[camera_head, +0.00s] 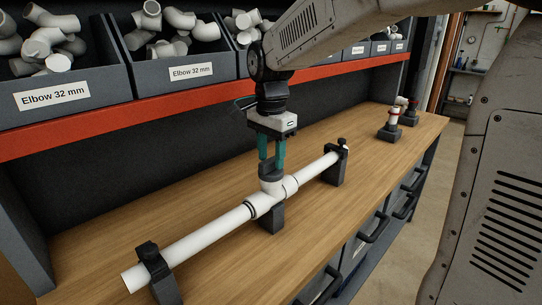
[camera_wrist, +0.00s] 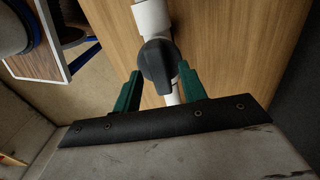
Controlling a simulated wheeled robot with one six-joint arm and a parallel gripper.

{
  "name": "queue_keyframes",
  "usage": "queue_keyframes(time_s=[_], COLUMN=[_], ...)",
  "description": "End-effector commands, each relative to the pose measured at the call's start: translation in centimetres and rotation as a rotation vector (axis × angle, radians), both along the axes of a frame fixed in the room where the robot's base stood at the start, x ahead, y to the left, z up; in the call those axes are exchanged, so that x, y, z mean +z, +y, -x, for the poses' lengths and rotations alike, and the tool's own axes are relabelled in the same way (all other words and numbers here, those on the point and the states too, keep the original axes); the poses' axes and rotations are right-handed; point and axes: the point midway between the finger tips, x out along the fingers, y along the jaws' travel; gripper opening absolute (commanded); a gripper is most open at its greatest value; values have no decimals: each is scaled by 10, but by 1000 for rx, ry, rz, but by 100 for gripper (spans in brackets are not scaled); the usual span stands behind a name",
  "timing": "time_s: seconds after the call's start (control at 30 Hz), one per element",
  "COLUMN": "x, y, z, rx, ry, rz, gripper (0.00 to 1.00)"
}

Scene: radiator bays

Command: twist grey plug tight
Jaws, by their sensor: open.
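The grey plug (camera_head: 270,170) sits on top of the upright branch of a white pipe tee (camera_head: 271,187). In the wrist view the grey plug (camera_wrist: 158,66) shows a raised grip bar across its top. My gripper (camera_head: 271,160) points down over the plug with its green fingers open. In the wrist view my gripper (camera_wrist: 159,82) has one finger on each side of the plug, with a gap visible at least on the left. Whether the right finger touches it I cannot tell. The plug's thread is hidden.
The tee's white pipe (camera_head: 205,240) lies across dark clamps (camera_head: 158,272) on the wooden bench (camera_head: 350,195). Bins of white elbows (camera_head: 55,92) stand on a red-edged shelf behind. Small fittings on a stand (camera_head: 391,125) are at the bench's far right. The front bench surface is clear.

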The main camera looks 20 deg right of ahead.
Motion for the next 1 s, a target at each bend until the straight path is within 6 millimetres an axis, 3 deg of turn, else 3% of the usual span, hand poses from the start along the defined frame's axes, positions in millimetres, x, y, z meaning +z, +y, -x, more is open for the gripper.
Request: queue_keyframes(time_s=[0.2, 0.4, 1.0], x=[38, 64, 71], y=[0, 0, 0], z=[-1, 0, 0], rx=[0, -1, 7], ry=[-4, -2, -1], rz=[-1, 0, 0], gripper=[42, 42, 42])
